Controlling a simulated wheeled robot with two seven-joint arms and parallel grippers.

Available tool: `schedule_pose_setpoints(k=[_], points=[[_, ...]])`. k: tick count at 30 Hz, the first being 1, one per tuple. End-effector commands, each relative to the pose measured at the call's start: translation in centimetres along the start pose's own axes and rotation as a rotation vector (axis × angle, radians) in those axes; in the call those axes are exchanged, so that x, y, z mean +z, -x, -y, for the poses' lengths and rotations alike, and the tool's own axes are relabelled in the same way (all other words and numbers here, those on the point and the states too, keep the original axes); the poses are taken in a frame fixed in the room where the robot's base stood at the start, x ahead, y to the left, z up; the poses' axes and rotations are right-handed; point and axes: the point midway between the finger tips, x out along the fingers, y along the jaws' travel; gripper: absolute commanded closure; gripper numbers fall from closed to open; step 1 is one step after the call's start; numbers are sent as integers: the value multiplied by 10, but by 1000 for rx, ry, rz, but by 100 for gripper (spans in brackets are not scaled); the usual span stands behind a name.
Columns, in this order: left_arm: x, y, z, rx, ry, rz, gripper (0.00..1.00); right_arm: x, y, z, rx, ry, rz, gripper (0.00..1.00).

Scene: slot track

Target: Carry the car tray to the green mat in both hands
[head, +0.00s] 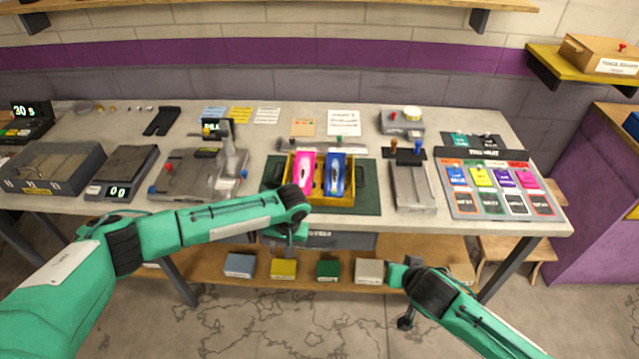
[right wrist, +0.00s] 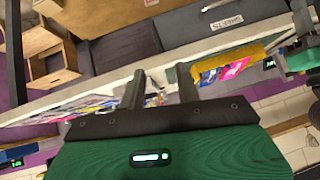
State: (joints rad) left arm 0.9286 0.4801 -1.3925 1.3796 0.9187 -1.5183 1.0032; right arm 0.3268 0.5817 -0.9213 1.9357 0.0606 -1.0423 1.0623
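The yellow car tray (head: 330,202) holds a pink car (head: 305,172) and a blue car (head: 335,176) side by side, and has dark handles at its left and right ends. It sits on the green mat (head: 369,206) at the front middle of the bench. My left gripper (head: 290,236) is in front of the bench edge, below the tray's left part, apart from it; its fingers are unclear. My right gripper (head: 403,300) is low in front of the bench. In the right wrist view its fingers (right wrist: 160,90) are apart and empty, with the tray (right wrist: 240,60) beyond.
A grey fixture (head: 190,175) stands left of the mat and another (head: 412,186) close to its right. A scale (head: 123,172) and grey bin (head: 50,167) are farther left. A board of coloured cards (head: 490,190) is at right. Small boxes (head: 283,269) line the lower shelf.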

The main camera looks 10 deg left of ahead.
Motion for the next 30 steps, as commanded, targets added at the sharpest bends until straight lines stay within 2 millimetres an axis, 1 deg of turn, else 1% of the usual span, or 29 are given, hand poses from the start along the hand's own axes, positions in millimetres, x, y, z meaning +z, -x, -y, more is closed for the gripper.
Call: schedule_pose_setpoints(k=[1, 3, 6, 10, 15, 26, 28, 30], points=[[0, 0, 0, 0, 0, 0, 67, 0, 10, 0, -1, -1, 0, 67], [0, 0, 0, 0, 0, 0, 67, 0, 21, 0, -1, 0, 1, 67], [0, 0, 0, 0, 0, 0, 67, -2, 34, 0, -1, -1, 0, 67], [0, 0, 0, 0, 0, 0, 67, -2, 44, 0, -1, 0, 1, 67], [0, 0, 0, 0, 0, 0, 67, -2, 47, 0, 1, 0, 1, 67], [0, 0, 0, 0, 0, 0, 67, -2, 47, 0, 0, 0, 1, 67], [0, -2, -1, 4, -1, -1, 67, -1, 45, -1, 2, 0, 2, 67], [0, -9, -6, 22, -4, -4, 67, 2, 37, -4, 7, 2, 6, 67]])
